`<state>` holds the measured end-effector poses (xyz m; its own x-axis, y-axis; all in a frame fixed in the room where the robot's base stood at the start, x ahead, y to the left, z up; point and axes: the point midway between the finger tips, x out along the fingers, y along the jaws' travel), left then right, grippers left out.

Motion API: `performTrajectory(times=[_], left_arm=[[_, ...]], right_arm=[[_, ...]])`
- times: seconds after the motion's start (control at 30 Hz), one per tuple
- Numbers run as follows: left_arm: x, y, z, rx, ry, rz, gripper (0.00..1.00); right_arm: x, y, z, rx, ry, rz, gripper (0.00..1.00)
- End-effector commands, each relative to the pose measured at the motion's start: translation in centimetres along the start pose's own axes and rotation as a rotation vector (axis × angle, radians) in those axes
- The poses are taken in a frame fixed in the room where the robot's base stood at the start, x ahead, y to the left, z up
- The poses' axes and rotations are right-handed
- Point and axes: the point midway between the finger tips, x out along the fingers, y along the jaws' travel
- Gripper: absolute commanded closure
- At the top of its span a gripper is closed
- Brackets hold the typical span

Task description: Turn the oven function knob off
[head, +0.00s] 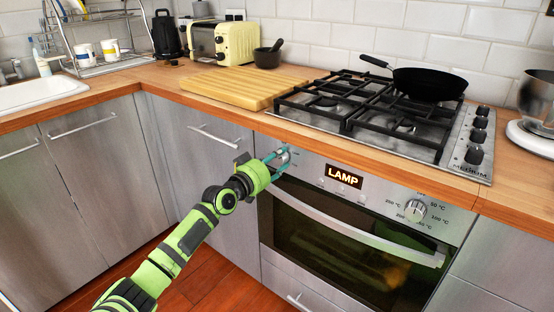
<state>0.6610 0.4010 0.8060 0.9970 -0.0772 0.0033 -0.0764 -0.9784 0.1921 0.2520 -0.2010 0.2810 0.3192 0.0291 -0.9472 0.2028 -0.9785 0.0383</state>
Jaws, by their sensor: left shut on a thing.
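The oven (356,245) is set under the wooden counter, with a steel control panel and a lit display (343,176) that reads "LAMP". The oven function knob (284,153) is at the panel's left end, partly hidden by my gripper. My left gripper (281,159) reaches in from the left and its fingers are shut on this knob. The temperature knob (415,210) is at the panel's right end, with degree marks around it. My right gripper is not in view.
The oven door handle (350,229) sticks out below the panel. Above is a gas hob (362,112) with a black pan (428,84) and several hob knobs. A cutting board (245,87) lies left of the hob. A drawer handle (214,138) is left of the oven.

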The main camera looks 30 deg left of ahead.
Motion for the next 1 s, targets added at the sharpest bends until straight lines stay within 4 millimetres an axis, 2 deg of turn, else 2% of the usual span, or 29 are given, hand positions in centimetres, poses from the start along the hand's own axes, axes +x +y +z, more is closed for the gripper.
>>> performTrajectory(times=[0.6, 1.0], left_arm=[[0.0, 0.3, 0.5, -0.571, -0.013, -0.001, 0.92], [0.0, 0.4, 0.7, -0.811, -0.017, -0.002, 0.92]], right_arm=[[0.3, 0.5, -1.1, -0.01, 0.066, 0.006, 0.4], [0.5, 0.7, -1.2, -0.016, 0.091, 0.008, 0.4]])
